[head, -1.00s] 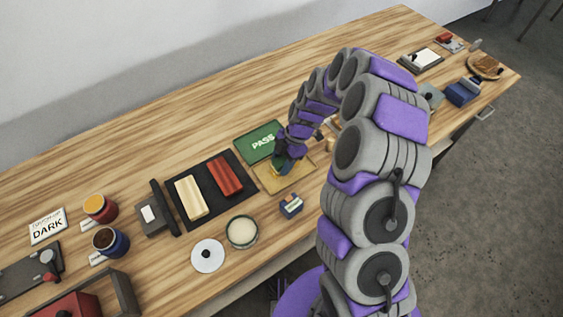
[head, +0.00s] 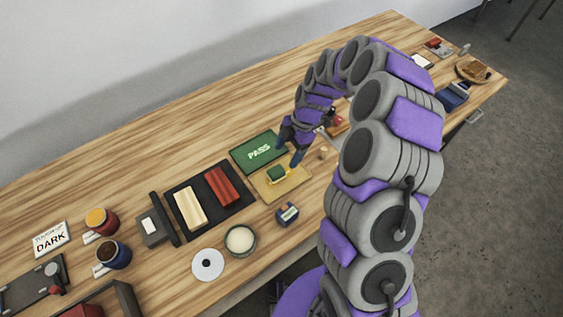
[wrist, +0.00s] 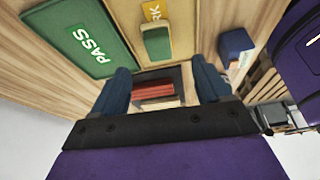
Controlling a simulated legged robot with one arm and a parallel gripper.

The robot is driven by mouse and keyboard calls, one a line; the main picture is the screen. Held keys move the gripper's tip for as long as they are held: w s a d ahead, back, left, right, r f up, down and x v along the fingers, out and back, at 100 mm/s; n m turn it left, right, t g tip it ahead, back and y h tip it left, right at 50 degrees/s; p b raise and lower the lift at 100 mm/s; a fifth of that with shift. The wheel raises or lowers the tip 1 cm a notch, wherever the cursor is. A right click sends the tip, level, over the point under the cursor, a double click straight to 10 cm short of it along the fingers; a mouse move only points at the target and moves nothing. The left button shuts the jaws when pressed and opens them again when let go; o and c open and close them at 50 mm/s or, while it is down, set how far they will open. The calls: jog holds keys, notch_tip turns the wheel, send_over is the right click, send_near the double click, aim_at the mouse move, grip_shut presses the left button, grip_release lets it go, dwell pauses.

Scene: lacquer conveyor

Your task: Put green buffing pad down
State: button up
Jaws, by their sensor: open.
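The green buffing pad (head: 276,173) rests on the yellow mat (head: 296,184), at the mat's upper left part. It also shows in the wrist view as a green block (wrist: 155,38) with a yellowish lower face, beyond my fingertips. My gripper (head: 289,154) is open and empty, just above the pad and apart from it. In the wrist view the two blue fingers (wrist: 160,66) stand wide apart with nothing between them.
A green PASS mat (head: 250,158) lies beside the yellow mat. A black tray (head: 205,227) with a red bar (head: 222,186) and a cream bar (head: 189,208) is to the left. A small blue block (head: 287,215) stands in front. The table's back strip is clear.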

jog(key=v, duration=0.7)
jog(key=s+r+m, duration=0.4)
jog(key=s+r, duration=0.3)
jog(key=r, duration=0.2)
jog(key=s+d+r+m+h, duration=0.1)
jog(key=s+d+r+m, duration=0.1)
jog(key=s+m, duration=0.4)
jog(key=s+d+r+m+h, duration=0.1)
jog(key=s+d+m, duration=0.2)
jog(key=s+m, duration=0.4)
jog(key=s+d+r+m+h, duration=0.2)
jog(key=s+m, duration=0.5)
jog(key=s, duration=0.8)
jog(key=shift+s+d+r+t+p, duration=0.2)
jog(key=shift+d+r+t+p, duration=0.15)
jog(key=shift+d, duration=0.3)
jog(key=shift+w, duration=0.15)
